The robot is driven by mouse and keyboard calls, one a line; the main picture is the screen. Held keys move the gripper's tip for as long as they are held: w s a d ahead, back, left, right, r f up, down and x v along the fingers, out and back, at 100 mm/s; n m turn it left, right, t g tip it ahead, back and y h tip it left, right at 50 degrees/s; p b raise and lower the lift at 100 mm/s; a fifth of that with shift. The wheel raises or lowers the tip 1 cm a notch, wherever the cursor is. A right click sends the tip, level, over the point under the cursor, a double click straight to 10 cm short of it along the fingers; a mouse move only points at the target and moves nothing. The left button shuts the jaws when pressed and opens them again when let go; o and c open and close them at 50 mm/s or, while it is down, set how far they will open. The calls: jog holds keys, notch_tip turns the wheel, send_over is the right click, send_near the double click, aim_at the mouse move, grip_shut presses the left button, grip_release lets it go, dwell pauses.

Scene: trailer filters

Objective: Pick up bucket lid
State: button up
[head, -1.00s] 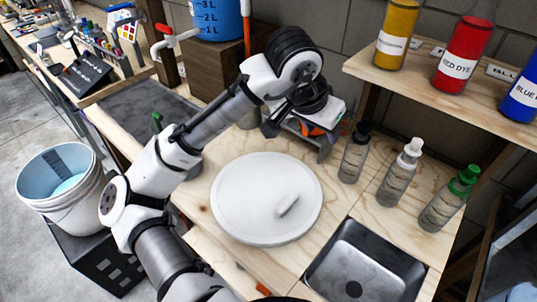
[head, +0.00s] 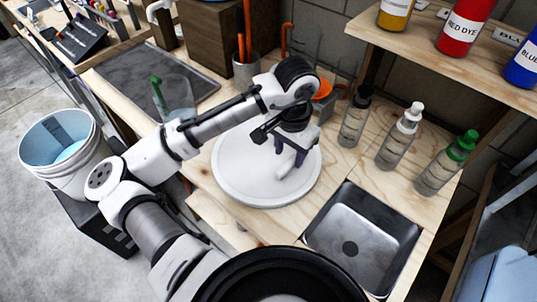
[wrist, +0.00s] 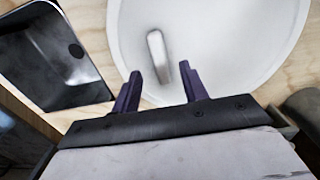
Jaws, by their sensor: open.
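The bucket lid (head: 240,178) is a round white disc lying flat on the wooden workbench, with a raised bar handle (head: 293,184) on its top. My gripper (head: 291,163) is above the lid, pointing down close to the handle, with its dark fingers apart. In the wrist view, the lid (wrist: 215,40) fills the upper middle and its handle (wrist: 157,55) lies just beyond the gap between the two purple fingertips (wrist: 162,82). Nothing is between the fingers. Part of the lid is hidden behind my arm in the head view.
A metal sink (head: 362,240) is right of the lid. Bottles with black (head: 354,118), white (head: 399,138) and green (head: 446,163) caps stand behind it. A white bucket (head: 62,150) stands at left. A glass beaker (head: 176,97) and a tool cup (head: 246,72) are at the back.

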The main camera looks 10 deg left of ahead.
aim_at(287, 165)
notch_tip(287, 165, down, 4)
jog(key=shift+s+a+f+p, duration=0.1)
jog(key=shift+s+p, duration=0.05)
jog(key=shift+p, duration=0.2)
jog(key=shift+c, duration=0.2)
grip_shut()
